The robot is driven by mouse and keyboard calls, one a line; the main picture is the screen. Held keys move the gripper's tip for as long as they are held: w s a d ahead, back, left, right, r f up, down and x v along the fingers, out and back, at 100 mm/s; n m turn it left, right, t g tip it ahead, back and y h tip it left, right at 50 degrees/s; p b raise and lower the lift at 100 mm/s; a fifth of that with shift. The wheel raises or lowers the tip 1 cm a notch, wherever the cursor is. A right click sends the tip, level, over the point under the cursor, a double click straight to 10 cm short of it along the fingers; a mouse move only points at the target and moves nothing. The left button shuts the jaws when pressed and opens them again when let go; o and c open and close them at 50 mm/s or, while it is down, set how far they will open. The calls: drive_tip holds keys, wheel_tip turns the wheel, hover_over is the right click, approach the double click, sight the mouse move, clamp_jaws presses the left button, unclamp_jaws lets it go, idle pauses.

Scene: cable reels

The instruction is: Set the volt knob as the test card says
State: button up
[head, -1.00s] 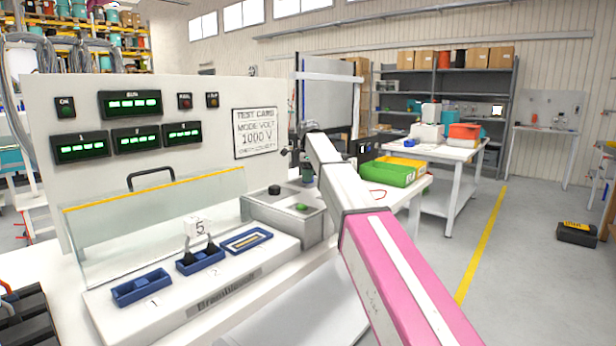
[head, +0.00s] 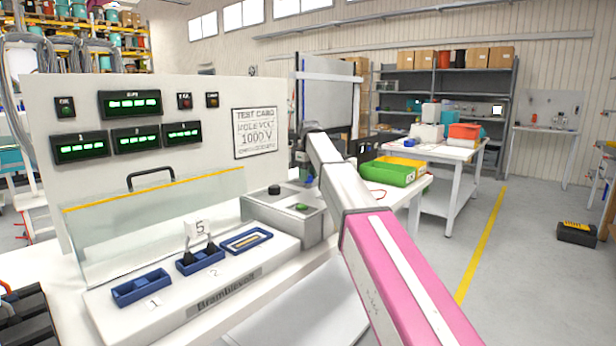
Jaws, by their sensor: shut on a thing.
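The test card (head: 255,133) on the white panel (head: 215,110) reads "MODE VOLT" and "1000 V"; its bottom line is too small to read. My arm reaches up from the lower right, and its far end stands at the panel's right edge. My gripper (head: 301,160) shows there only as small dark parts, partly hidden by my own arm. It is shut at the panel's right edge, on what appears to be the volt knob. The knob itself is hidden, so its setting cannot be read.
A grey box (head: 312,228) with a black knob (head: 274,189) and a green button (head: 302,206) stands below my gripper. A clear guard (head: 150,225) with a yellow edge stands before the panel. Blue sockets (head: 142,288) line the bench front. A green bin (head: 388,173) stands behind my arm.

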sight(309, 175)
idle(0.4)
drive_tip(key=o, duration=0.9)
drive_tip(key=shift+o, duration=0.2)
wheel_tip(309, 175, up, 10)
drive_tip(key=shift+w+d+f, duration=0.1)
drive_tip(key=shift+w+f, duration=0.05)
drive_tip(key=shift+f, duration=0.05)
drive_tip(key=shift+r, duration=0.6)
